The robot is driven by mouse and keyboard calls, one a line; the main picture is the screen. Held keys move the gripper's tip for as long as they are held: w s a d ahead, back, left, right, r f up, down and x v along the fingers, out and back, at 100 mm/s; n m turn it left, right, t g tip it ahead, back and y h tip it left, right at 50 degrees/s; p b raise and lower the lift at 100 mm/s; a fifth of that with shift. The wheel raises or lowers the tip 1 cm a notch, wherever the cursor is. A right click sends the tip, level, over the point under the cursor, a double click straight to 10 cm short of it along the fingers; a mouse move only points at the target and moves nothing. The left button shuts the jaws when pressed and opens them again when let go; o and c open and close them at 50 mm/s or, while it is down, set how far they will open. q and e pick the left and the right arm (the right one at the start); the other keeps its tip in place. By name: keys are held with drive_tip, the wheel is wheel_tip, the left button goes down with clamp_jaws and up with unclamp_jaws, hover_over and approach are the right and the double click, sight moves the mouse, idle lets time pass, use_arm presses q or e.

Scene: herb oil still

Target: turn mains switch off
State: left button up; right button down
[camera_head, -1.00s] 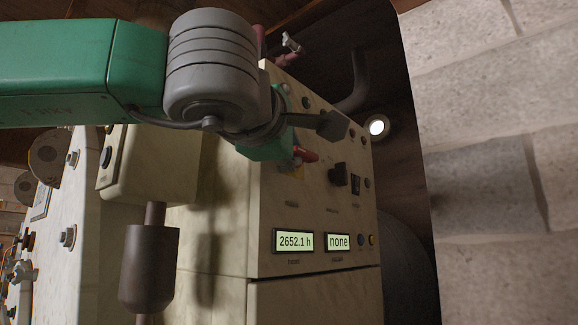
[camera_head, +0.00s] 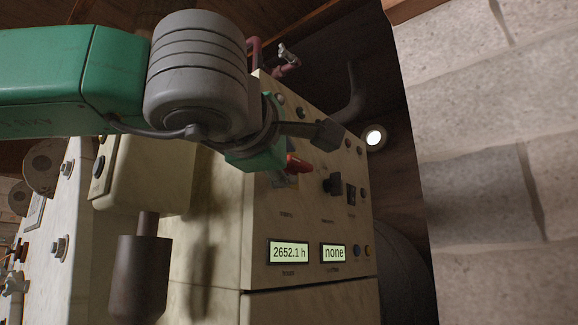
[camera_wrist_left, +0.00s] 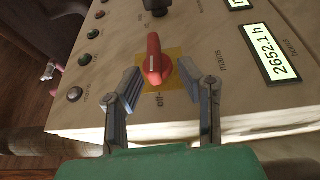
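The mains switch is a red handle (camera_head: 298,164) on the cream control panel. The left wrist view shows the red handle (camera_wrist_left: 154,58) on a yellow plate (camera_wrist_left: 176,82), with "mains" printed beside it and "off" printed toward the gripper. The handle's long axis runs roughly up and down in that view. My left gripper (camera_wrist_left: 160,74) is open, one finger on each side of the handle's near end, with gaps visible. In the head view my left gripper (camera_head: 284,172) is at the panel, its fingers mostly hidden. My right gripper is not in view.
A black knob (camera_head: 333,184) sits right of the switch. Lit displays read "2652.1 h" (camera_head: 289,252) and "none" (camera_head: 333,253) below. Round indicators (camera_wrist_left: 84,59) line the panel. A dark cylinder (camera_head: 139,278) hangs at left; a stone wall (camera_head: 490,180) stands at right.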

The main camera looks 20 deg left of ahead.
use_arm(q)
drive_tip(key=s, duration=1)
drive_tip(key=shift+s+f, duration=0.15)
drive_tip(key=shift+f, duration=0.2)
drive_tip(key=shift+d, duration=0.1)
